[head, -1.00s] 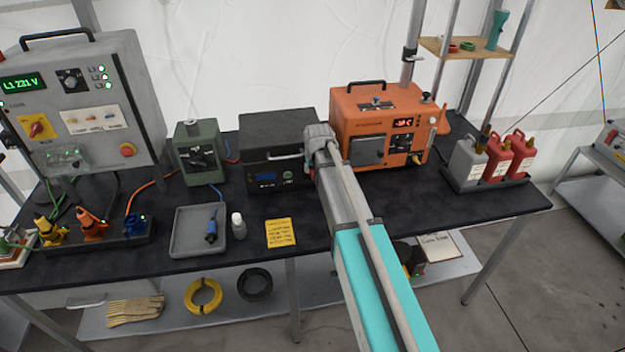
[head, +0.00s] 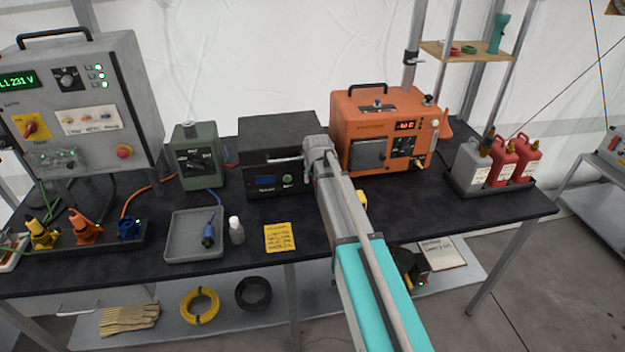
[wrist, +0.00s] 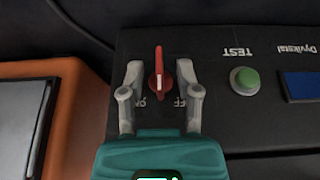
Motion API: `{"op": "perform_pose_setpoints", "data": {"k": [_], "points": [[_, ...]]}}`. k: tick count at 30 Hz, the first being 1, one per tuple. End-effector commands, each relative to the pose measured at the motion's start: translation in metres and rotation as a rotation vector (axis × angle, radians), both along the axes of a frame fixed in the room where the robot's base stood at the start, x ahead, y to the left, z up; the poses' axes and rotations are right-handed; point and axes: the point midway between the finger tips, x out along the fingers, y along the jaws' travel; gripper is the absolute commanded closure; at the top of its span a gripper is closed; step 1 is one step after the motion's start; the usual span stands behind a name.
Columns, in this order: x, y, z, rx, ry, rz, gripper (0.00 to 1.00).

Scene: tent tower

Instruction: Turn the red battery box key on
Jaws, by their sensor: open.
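The red key (wrist: 157,78) is on the front of the black battery box (head: 284,132), which also shows in the wrist view (wrist: 225,52). In the wrist view the key stands lengthwise, its white line running up the picture, with upside-down ON and OFF labels at its lower left and lower right. My gripper (wrist: 159,72) is open, one finger on each side of the key, with a visible gap on both sides. Whether the fingers reach down to the key's depth I cannot tell. In the head view my arm hides the key and the gripper.
A green TEST button (wrist: 245,80) sits right of the key in the wrist view. An orange heater-like unit (head: 359,103) stands close beside the box. A green box (head: 197,173), a grey tray (head: 180,251) and a yellow note (head: 280,237) are to the left and front.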

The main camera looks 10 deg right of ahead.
Motion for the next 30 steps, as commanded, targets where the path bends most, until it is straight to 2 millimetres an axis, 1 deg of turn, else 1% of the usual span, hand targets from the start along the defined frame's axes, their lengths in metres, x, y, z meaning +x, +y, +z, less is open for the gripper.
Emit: {"op": "perform_pose_setpoints", "data": {"k": [2, 3, 8, 9, 10, 16, 17, 23, 30], "points": [[0.0000, -0.0002, 0.0001, 0.000, 0.000, 0.000, 0.57], [0.0000, -0.0002, 0.0001, 0.000, 0.000, 0.000, 0.61], [-0.0001, -0.0003, 0.0001, 0.000, 0.000, 0.000, 0.91], [-0.0001, -0.0004, 0.0001, 0.000, 0.000, 0.000, 0.98], [-0.0001, -0.0004, 0.0001, 0.000, 0.000, 0.000, 1.00], [-0.0001, -0.0005, 0.0001, 0.000, 0.000, -0.001, 1.00], [0.0000, 0.0035, 0.0000, 0.001, 0.000, 0.001, 1.00], [-0.0001, -0.0001, -0.0003, 0.011, 0.000, 0.000, 1.00], [-0.0003, -0.0012, -0.0014, 0.074, 0.000, -0.001, 1.00]]}}
